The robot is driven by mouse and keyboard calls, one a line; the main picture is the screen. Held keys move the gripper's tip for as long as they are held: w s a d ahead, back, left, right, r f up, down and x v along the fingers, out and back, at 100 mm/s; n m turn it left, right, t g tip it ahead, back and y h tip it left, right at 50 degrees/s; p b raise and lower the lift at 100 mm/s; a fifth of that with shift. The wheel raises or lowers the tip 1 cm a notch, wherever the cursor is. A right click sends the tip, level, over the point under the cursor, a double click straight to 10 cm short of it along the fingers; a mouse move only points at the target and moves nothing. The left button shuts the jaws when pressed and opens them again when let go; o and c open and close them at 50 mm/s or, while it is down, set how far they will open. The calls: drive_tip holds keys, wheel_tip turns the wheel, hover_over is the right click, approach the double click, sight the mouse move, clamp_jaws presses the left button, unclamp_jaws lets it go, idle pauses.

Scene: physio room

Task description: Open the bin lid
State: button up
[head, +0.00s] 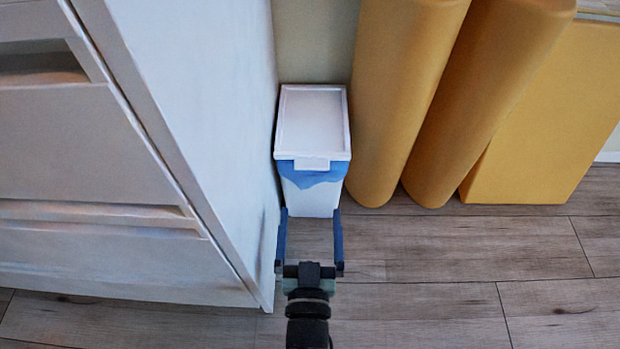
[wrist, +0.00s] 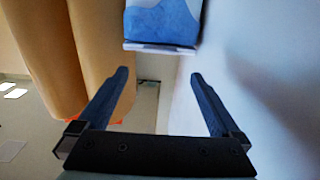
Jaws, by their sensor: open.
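A small white bin (head: 310,198) with a blue liner showing under its rim stands on the floor against the back wall. Its white lid (head: 312,115) is closed, with a tab (head: 312,164) at the front edge. My gripper (head: 310,212) is open and empty, in front of the bin and below the lid in the head view. In the wrist view, my gripper's two blue fingers (wrist: 160,75) are spread apart. The lid's edge (wrist: 160,47) and the blue liner (wrist: 162,22) show beyond them at the top. Contact with the bin is not visible.
A white drawer cabinet (head: 185,110) stands close on the bin's left. Yellow foam rolls (head: 405,90) and a yellow block (head: 550,120) stand on its right. The wooden floor (head: 450,250) in front and to the right is clear.

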sight(312, 163)
drive_tip(key=w+b, duration=0.1)
drive_tip(key=w, duration=0.9)
drive_tip(key=shift+w, duration=0.25)
clamp_jaws()
